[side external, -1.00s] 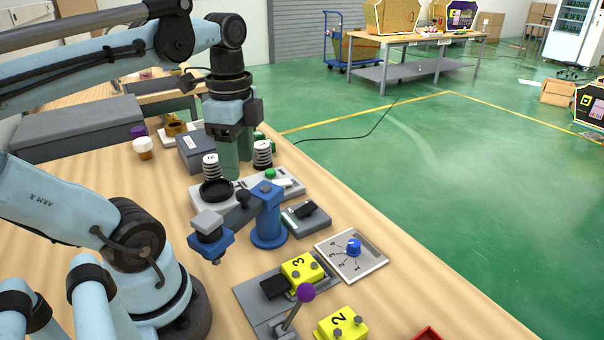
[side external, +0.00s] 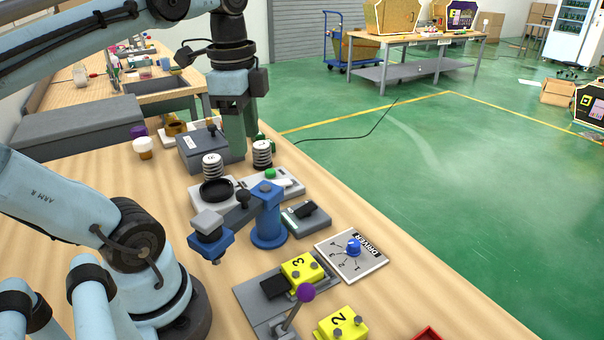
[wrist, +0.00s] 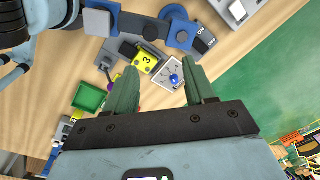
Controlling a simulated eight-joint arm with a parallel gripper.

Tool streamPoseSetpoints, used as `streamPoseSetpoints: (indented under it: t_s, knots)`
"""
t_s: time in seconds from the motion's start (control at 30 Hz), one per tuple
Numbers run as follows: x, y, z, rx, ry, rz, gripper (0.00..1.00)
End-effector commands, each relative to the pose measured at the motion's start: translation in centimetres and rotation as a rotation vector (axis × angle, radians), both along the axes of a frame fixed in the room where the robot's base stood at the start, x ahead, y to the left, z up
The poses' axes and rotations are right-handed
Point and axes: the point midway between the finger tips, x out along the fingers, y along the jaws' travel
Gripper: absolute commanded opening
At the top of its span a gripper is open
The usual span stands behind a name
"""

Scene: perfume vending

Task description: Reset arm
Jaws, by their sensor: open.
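My gripper (side external: 240,137) hangs pointing down over the back part of the wooden table in the side view, above the row of devices. In the wrist view my gripper (wrist: 163,90) shows two green fingers spread well apart, with nothing held between them. Beyond the fingertips lie the blue-knob dial plate (wrist: 170,78) and the yellow block marked 3 (wrist: 147,62). The dial plate (side external: 352,252) reads "DRIVER" in the side view.
A blue post-mounted device (side external: 268,220), a round black dish (side external: 216,192), two spring posts (side external: 262,153), a switch box (side external: 306,217) and a purple-knobbed lever (side external: 306,292) crowd the table's right side.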

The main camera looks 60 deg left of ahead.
Motion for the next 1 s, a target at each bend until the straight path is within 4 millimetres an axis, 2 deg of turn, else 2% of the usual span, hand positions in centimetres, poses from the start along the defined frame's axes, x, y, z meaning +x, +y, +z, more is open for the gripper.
streamPoseSetpoints:
  t_s: [0.2, 0.3, 0.43, 0.63, 1.0]
  knots:
    - [4.6, -2.4, -5.5, -0.014, -0.241, 0.279, 0.54]
    - [6.3, -4.0, -7.8, -0.071, -0.359, 0.420, 0.54]
    - [7.6, -5.8, -9.8, -0.164, -0.472, 0.566, 0.54]
    - [8.2, -7.1, -11.0, -0.255, -0.544, 0.676, 0.54]
    - [8.3, -7.2, -11.1, -0.263, -0.548, 0.688, 0.54]
